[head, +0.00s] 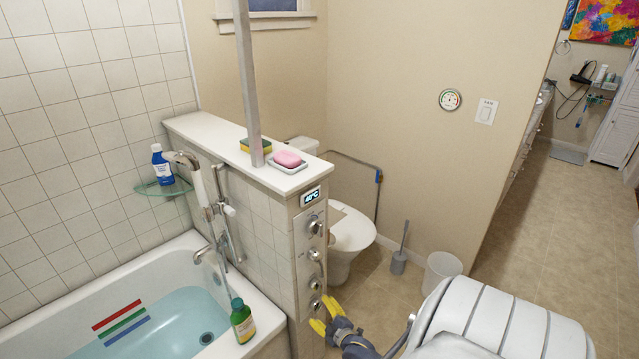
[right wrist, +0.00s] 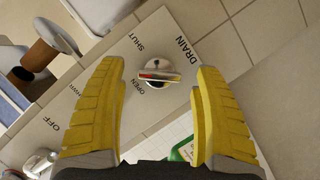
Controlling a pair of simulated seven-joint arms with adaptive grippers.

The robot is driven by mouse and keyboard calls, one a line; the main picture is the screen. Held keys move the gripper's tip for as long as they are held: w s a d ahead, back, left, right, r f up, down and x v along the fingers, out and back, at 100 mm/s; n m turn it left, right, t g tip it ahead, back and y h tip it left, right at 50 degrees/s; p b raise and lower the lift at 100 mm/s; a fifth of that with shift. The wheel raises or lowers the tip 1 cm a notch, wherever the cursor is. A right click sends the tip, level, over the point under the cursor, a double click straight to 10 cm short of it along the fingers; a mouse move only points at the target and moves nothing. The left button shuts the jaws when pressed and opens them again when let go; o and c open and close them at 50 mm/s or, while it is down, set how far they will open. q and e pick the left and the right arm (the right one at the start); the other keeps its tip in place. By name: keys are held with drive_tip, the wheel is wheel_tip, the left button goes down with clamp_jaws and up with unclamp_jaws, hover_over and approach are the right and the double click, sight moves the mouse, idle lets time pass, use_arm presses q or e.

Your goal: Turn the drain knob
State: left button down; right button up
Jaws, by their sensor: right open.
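The drain knob (right wrist: 160,77) is a round metal knob with a raised bar that carries a red mark. It sits on a pale panel (right wrist: 112,62) lettered DRAIN, OPEN and SHUT. The bar's red-marked end lies near the word OPEN. In the head view the knob (head: 314,304) is the lowest on the end of the tiled half wall. My right gripper (head: 323,314), with yellow fingers, is open beside it. In the right wrist view its fingers (right wrist: 160,72) stand on both sides of the knob, with gaps; contact does not show. My left gripper is out of view.
More knobs (head: 315,226) sit above on the panel, under a temperature display (head: 310,197). The bathtub (head: 262,318) holds water, and a green bottle (head: 242,322) stands on its rim near the panel. A toilet (head: 352,236) and bin (head: 441,271) stand behind.

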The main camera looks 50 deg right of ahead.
drive_tip(key=shift+x, duration=0.9)
drive_tip(key=c, duration=1.4)
